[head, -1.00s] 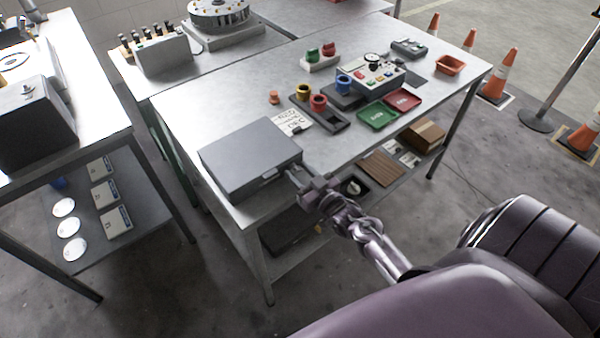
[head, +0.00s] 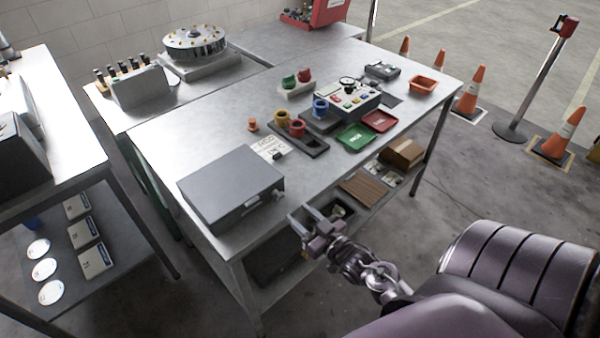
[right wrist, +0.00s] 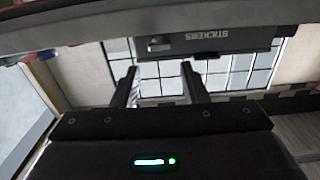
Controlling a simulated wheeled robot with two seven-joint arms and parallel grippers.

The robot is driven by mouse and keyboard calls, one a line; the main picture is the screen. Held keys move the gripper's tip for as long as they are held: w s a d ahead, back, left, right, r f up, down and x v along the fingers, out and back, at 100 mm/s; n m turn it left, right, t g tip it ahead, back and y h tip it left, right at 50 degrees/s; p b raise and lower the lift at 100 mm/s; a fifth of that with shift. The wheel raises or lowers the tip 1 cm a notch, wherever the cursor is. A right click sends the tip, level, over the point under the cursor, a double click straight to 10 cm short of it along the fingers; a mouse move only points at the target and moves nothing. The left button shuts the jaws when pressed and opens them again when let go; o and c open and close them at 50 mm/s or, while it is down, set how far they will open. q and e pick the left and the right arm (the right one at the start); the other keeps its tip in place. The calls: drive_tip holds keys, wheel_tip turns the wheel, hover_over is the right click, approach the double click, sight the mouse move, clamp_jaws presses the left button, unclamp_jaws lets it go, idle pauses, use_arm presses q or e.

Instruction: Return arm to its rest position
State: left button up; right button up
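My right gripper (head: 308,219) is in front of the near edge of the long metal table in the head view, apart from the grey box. Its two fingers are spread with nothing between them. The right wrist view shows the same open fingers (right wrist: 158,76) with a gap between them. The grey box (head: 230,182), its lid shut, sits on the table's near left corner, left of and beyond the gripper. My left gripper is not in view.
The table (head: 215,130) holds a control box (head: 352,98), a green tray (head: 355,138) and a red tray (head: 379,121). A lower shelf carries a cardboard box (head: 402,153). Another bench (head: 75,130) stands at left. In the right wrist view, a dark front reads STICKERS (right wrist: 207,38).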

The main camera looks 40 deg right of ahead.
drive_tip(key=s+a+f+g, duration=0.2)
drive_tip(key=s+f+g, duration=0.15)
drive_tip(key=f, duration=0.55)
drive_tip(key=s+a+f+g, duration=0.2)
drive_tip(key=s+f, duration=0.2)
drive_tip(key=f, duration=0.5)
drive_tip(key=s+a+f+g, duration=0.2)
drive_tip(key=s+f+g, duration=0.15)
drive_tip(key=f, duration=0.65)
drive_tip(key=s+a+f+g, duration=0.1)
drive_tip(key=s+f, duration=0.3)
drive_tip(key=s, duration=0.4)
drive_tip(key=s+a+f+n+g, duration=0.1)
drive_tip(key=s+f+g, duration=0.3)
drive_tip(key=s, duration=0.4)
drive_tip(key=s+a+f+g+h, duration=0.1)
drive_tip(key=s+a+f+g, duration=0.1)
drive_tip(key=s+f, duration=0.3)
drive_tip(key=s+g, duration=0.1)
drive_tip(key=s, duration=0.2)
drive_tip(key=shift+f+n, duration=0.3)
drive_tip(key=shift+f, duration=0.1)
